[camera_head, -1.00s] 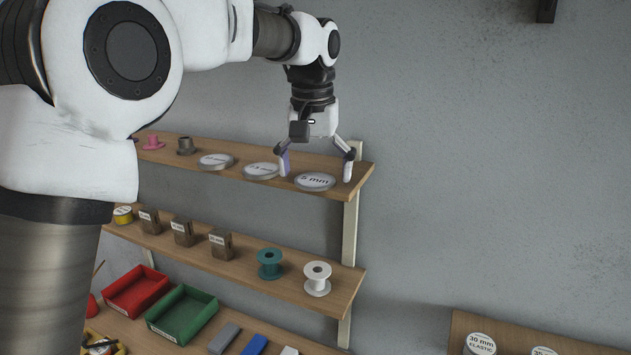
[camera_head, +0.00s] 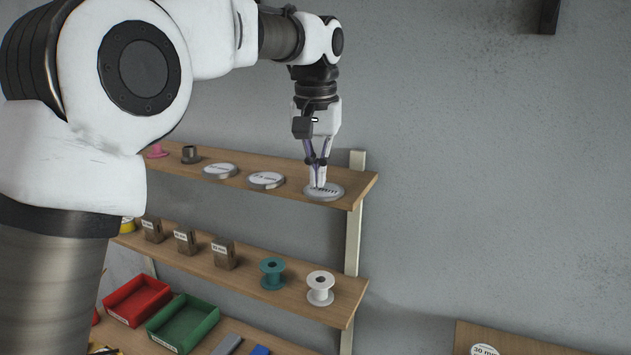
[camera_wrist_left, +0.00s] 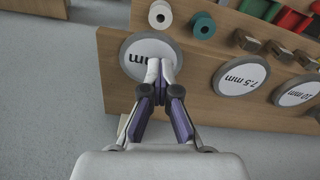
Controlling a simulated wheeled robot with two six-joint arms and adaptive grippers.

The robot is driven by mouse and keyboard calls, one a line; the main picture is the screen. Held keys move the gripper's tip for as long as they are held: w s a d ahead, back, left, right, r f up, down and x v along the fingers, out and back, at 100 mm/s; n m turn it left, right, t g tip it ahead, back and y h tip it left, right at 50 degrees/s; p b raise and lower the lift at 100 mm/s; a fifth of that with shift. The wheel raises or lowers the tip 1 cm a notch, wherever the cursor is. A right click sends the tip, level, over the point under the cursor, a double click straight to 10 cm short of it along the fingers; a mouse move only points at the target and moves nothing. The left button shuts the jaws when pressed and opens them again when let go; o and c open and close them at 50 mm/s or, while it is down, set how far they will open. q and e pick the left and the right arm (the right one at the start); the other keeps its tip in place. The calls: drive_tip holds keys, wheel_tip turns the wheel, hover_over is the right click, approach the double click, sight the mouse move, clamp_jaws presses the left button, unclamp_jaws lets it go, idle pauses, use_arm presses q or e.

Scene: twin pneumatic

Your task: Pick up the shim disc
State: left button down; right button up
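Three flat grey shim discs with white labelled faces lie on the top shelf. The rightmost disc (camera_head: 338,194) is near the shelf's right end and front edge; it read "5 mm" in the earlier head view. It also shows in the left wrist view (camera_wrist_left: 136,66), label partly hidden by my fingers. The 7.5 mm disc (camera_head: 266,180) and the 10 mm disc (camera_head: 220,171) lie to its left. My left gripper (camera_head: 318,184) points down over the rightmost disc. Its fingertips (camera_wrist_left: 160,70) are together over the disc's face, not around its rim, with nothing visible between them. My right gripper is out of view.
The top shelf (camera_head: 290,196) also holds a dark bushing (camera_head: 190,154) and a pink piece (camera_head: 157,151). Below are a teal spool (camera_head: 272,273), a white spool (camera_head: 320,288) and small brown blocks (camera_head: 223,253). A shelf post (camera_head: 354,245) stands close at the right. Lower are red and green bins.

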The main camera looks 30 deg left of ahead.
sight(318, 190)
use_arm(q)
wheel_tip(318, 190, up, 9)
drive_tip(key=c, duration=1.4)
unclamp_jaws()
drive_tip(key=shift+w+f, duration=0.1)
drive_tip(key=shift+w, duration=0.05)
drive_tip(key=o, duration=1)
